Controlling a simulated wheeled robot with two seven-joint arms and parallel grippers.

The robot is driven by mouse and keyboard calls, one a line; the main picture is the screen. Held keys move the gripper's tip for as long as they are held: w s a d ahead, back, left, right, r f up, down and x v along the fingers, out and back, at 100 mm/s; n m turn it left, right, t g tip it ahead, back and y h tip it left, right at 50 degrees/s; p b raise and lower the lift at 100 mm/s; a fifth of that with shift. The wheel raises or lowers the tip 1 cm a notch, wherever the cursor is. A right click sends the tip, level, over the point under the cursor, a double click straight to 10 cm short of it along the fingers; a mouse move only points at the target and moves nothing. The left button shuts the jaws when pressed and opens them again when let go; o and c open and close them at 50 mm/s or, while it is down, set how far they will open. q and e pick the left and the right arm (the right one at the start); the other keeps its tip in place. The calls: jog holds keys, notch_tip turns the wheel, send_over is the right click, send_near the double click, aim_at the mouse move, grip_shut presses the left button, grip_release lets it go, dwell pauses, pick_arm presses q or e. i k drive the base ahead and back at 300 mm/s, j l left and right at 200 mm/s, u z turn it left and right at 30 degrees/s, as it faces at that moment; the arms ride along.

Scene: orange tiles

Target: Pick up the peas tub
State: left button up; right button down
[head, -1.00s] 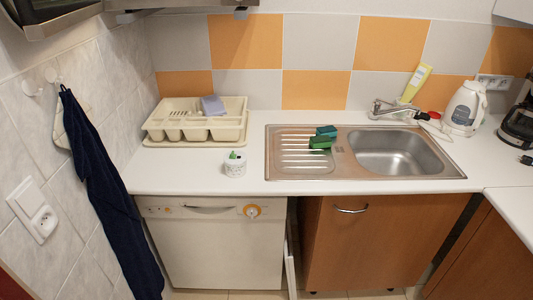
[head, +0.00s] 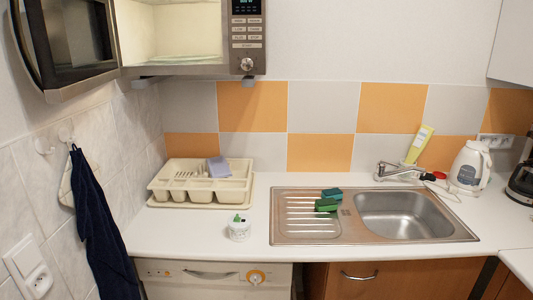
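The peas tub appears to be the small white tub (head: 239,231) with a green mark at its top. It stands upright on the white counter, left of the sink and in front of the cutlery tray. Its label is too small to read. Neither of my grippers shows in the head view.
A cream cutlery tray (head: 158,187) with a purple cloth (head: 219,167) sits behind the tub. The sink (head: 353,236) with green sponges (head: 327,205) is to the right. An open microwave (head: 190,67) hangs above. Bare counter (head: 180,235) lies left of the tub.

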aim_at(241, 232)
jog(key=i+l+u, duration=0.2)
jog(key=i+l, duration=0.2)
jog(key=l, duration=0.2)
jog(key=i+l+u, duration=0.1)
jog(key=l, duration=0.2)
jog(key=i+l+u, duration=0.25)
jog(key=i+l, duration=0.15)
jog(key=l, duration=0.3)
jog(key=i+l+u, duration=0.1)
jog(key=l, duration=0.25)
